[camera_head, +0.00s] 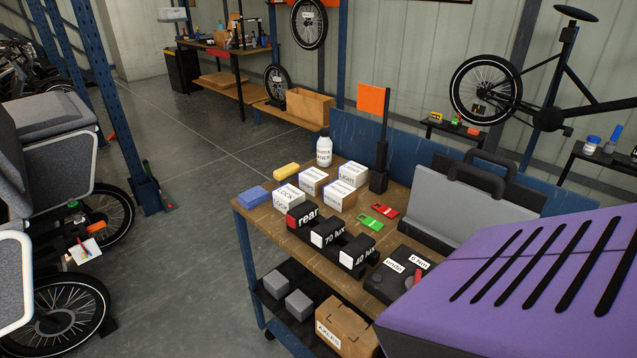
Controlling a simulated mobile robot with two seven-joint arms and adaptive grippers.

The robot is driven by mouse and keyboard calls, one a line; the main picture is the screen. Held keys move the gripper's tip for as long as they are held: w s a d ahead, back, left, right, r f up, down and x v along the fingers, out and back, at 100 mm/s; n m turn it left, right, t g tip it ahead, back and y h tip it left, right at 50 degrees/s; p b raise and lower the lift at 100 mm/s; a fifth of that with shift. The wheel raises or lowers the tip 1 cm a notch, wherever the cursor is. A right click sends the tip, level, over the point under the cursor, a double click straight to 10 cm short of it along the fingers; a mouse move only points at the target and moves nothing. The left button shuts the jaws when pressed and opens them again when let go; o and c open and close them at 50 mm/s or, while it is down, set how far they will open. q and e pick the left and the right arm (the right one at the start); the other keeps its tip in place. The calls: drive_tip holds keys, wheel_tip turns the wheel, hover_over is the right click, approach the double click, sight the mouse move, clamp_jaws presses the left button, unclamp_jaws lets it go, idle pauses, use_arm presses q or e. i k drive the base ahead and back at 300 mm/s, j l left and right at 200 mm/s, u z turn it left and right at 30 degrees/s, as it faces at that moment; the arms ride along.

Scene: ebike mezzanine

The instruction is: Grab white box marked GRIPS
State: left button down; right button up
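Several small white boxes stand together on the wooden top of a blue-framed cart (245,207). The front left white box (287,203) has a label that seems to read LOCK. A back left white box (313,181), a front right white box (342,196) and a back right white box (353,174) stand close by. The back right label seems to read LIGHT. The other labels are too small to read surely, so I cannot tell which box is marked GRIPS. Neither of my grippers shows in the head view.
A grey case (450,215) and large purple slotted object (540,290) fill the right.

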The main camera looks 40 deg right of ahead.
sight(312, 180)
drive_tip(key=i+l+z, duration=0.2)
drive_tip(key=z, duration=1.2)
drive_tip(key=i+z, duration=0.1)
drive_tip(key=i, duration=0.1)
